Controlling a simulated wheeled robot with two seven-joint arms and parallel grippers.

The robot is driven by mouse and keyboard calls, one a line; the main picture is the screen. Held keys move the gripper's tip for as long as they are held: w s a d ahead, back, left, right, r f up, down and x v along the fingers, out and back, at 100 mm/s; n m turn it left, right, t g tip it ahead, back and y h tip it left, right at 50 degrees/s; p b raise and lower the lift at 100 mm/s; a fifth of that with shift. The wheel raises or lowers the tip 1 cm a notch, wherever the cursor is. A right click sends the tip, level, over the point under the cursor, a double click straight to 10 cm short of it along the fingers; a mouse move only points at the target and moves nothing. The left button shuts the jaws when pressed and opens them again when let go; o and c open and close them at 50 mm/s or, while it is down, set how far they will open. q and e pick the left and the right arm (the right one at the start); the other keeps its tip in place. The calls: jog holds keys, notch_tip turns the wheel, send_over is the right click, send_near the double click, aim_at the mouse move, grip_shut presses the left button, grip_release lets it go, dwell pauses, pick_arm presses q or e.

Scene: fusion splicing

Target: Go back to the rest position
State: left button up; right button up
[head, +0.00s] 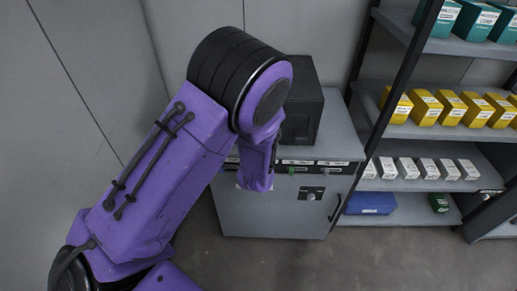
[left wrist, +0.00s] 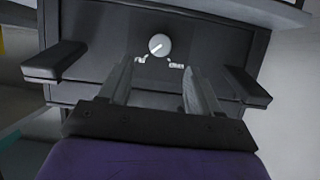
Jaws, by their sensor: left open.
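My left arm, purple with a black joint, crosses the left and middle of the head view and reaches to the front of a grey cabinet (head: 262,210). Its gripper is hidden behind the arm there. In the left wrist view my left gripper (left wrist: 157,72) is open, with nothing between its fingers. It faces a dark box front with a round pale knob (left wrist: 158,44) and small white labels. A black box (head: 304,112) stands on the cabinet, partly hidden by my arm. My right gripper is not in view.
The cabinet has a handle (head: 335,207) on its door. At the right a shelf rack holds green, yellow (head: 425,106) and white boxes (head: 408,168), with a blue bin (head: 372,203) low down. A grey wall is close on the left. The floor (head: 350,258) in front is clear.

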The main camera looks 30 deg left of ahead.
pick_arm(q)
jog(key=shift+v, duration=1.35)
